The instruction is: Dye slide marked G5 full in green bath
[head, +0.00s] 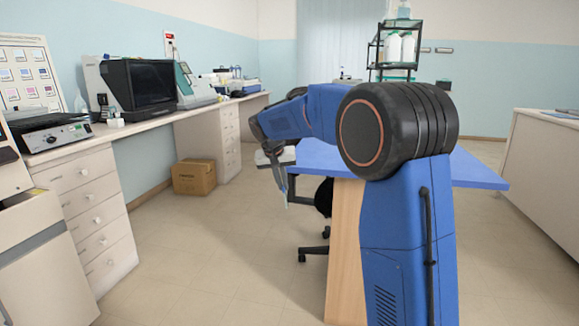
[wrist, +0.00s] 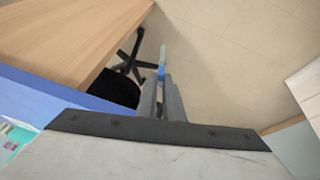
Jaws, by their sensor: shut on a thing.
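My gripper (head: 286,190) hangs beside the left edge of the blue-topped table, out over the floor. In the wrist view the gripper (wrist: 162,84) is shut on a thin slide (wrist: 162,60), which juts out past the fingertips. The slide looks pale, with a blue part close to the fingers. Its marking cannot be read. No bath can be made out clearly in either view; my arm hides much of the tabletop. A small green and teal patch (wrist: 12,142) shows at the lower left of the wrist view, too cut off to identify.
The blue tabletop (head: 480,172) stands on a wooden side panel (head: 345,250). A black chair (head: 312,249) is partly under it. A long bench with equipment (head: 150,122) runs along the left wall. A cardboard box (head: 194,177) sits on the floor. Floor between bench and table is free.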

